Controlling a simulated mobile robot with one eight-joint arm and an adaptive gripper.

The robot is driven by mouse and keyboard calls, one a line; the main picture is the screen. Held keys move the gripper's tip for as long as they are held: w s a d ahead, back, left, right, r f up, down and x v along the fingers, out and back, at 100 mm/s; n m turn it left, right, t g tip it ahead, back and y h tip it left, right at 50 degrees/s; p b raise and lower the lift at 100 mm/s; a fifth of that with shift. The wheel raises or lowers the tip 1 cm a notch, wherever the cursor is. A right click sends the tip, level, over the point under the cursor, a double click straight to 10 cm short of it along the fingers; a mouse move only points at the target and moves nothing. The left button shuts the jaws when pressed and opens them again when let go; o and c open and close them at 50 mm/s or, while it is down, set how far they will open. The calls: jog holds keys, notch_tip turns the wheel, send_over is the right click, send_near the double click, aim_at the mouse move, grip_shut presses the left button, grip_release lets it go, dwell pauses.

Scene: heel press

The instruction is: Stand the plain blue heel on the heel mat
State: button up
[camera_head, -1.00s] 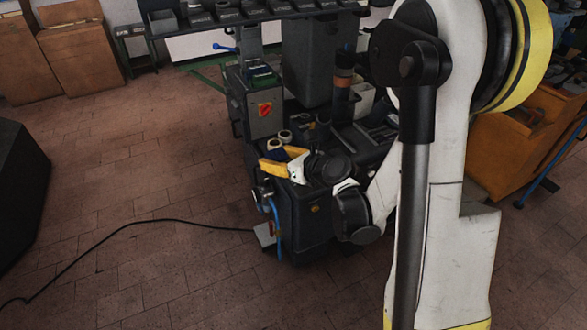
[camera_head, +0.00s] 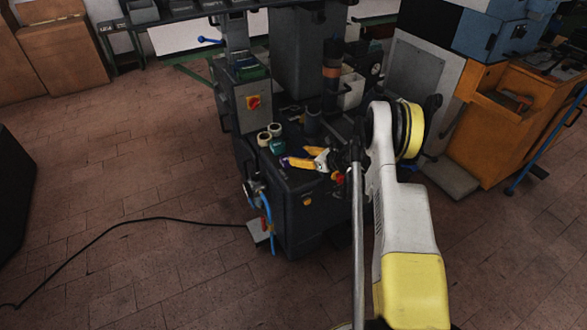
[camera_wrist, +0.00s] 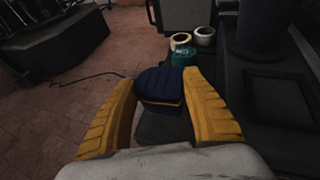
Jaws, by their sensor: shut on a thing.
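My gripper (camera_head: 297,160), with yellow fingers, is over the dark top of the press at its front left. In the wrist view its fingers (camera_wrist: 160,88) are on either side of the dark blue heel (camera_wrist: 160,84), shut on it. The heel's ribbed top faces the camera. In the head view only a small purple-blue bit of the heel (camera_head: 284,161) shows at the fingertips. A dark grey patch (camera_wrist: 165,125) lies below the heel in the wrist view. I cannot tell whether it is the heel mat, or whether the heel touches anything.
A teal roll (camera_head: 278,146) and two pale rolls (camera_head: 264,138) stand close beyond the heel. A control box with a red switch (camera_head: 253,102) stands at the left. A black cable (camera_head: 150,220) crosses the floor.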

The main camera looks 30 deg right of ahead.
aim_at(300, 177)
notch_tip(300, 177, down, 9)
jog(key=b, duration=0.3)
jog(key=shift+b, duration=0.35)
jog(key=shift+r, duration=0.1)
jog(key=o, duration=0.9)
